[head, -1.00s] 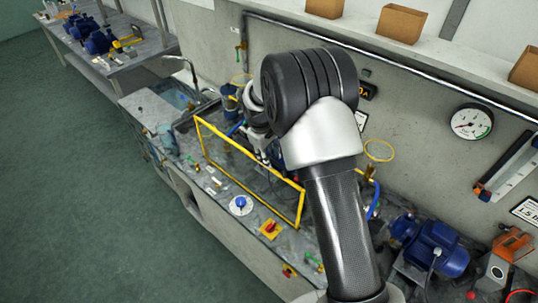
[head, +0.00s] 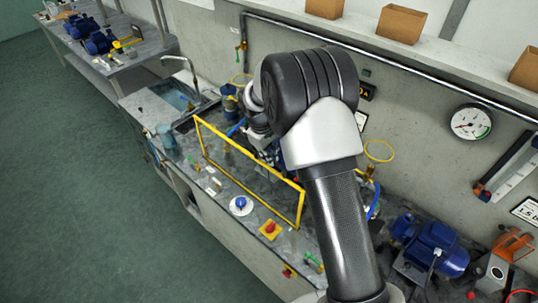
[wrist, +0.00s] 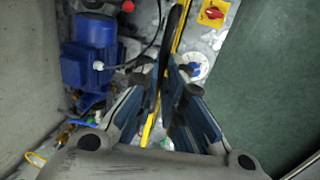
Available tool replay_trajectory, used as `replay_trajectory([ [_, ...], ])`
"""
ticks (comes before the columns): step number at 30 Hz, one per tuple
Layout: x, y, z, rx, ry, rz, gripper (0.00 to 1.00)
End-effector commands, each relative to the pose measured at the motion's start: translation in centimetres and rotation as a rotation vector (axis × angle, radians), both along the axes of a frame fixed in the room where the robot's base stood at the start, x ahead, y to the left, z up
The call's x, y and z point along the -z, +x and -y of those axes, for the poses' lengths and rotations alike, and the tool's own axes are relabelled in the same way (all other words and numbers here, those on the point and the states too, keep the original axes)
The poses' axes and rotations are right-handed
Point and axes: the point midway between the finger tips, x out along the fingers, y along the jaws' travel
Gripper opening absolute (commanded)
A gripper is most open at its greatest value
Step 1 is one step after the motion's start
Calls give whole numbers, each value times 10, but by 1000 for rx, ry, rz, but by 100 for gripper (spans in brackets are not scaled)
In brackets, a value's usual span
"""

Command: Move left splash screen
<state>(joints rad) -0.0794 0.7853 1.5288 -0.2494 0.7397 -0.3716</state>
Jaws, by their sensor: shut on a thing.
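The splash screen is a clear panel in a yellow frame (head: 232,143), standing upright along the front of the bench in the head view. In the wrist view its yellow edge (wrist: 179,28) runs between the fingers of my gripper (wrist: 172,68). My gripper is shut on this frame. In the head view my own arm covers part of the bench behind the panel, and the fingertips cannot be made out clearly there.
A blue pump motor (wrist: 88,62) stands close beside the gripper in the wrist view. In front of the screen are a blue-knobbed dial (head: 240,205) and a red-and-yellow switch (head: 269,230). A sink (head: 172,95) lies beyond it. The wall with a gauge (head: 470,122) borders the back.

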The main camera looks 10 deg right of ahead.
Motion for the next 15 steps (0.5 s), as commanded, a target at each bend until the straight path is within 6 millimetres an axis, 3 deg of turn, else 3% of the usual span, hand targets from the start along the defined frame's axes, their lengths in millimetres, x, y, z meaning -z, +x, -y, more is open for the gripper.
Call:
replay_trajectory([
  [9, 2, 0, 0, 0, 0, 0, 0],
  [15, 28, 0, 0, 0, 0, -1, 0],
])
